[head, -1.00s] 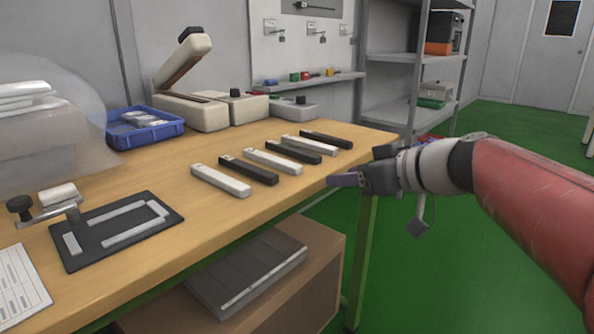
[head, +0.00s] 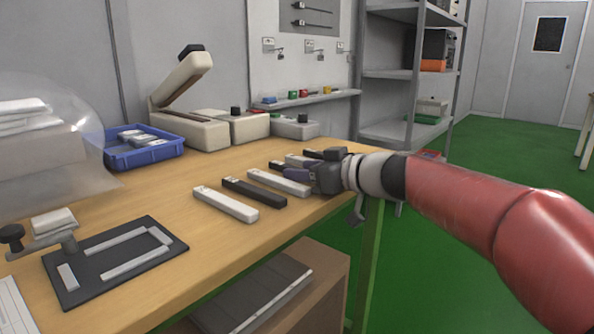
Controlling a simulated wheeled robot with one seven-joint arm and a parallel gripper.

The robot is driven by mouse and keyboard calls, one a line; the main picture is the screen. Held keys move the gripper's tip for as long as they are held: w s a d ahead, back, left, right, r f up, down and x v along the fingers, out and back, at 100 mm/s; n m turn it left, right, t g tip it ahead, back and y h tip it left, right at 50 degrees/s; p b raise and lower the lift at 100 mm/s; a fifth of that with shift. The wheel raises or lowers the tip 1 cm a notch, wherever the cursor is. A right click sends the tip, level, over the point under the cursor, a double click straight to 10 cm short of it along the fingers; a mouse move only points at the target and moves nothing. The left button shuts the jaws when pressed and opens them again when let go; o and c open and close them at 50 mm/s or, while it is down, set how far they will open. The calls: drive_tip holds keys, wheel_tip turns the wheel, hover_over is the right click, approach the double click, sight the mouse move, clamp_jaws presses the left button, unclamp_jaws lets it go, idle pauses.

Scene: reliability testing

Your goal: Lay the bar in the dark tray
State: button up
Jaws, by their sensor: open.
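Several flat bars, some white and some black, lie in a row on the wooden table. The nearest is a white bar (head: 225,204), then a black bar (head: 254,193) and another white bar (head: 278,182). Bars farther back are partly hidden by my gripper (head: 301,173). My gripper is open, low over the right end of the row; I cannot tell whether it touches a bar. A dark flat plate (head: 80,289) with pale raised strips lies at the table's front left.
A white-handled clamp (head: 52,222) stands beside the dark plate. A blue basket (head: 145,152) with pale items and a cream hinged machine (head: 190,130) stand behind. A clear dome (head: 60,165) covers the far left. Bare wood lies between plate and bars.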

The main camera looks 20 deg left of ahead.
drive_tip(key=shift+c, duration=0.5)
clamp_jaws()
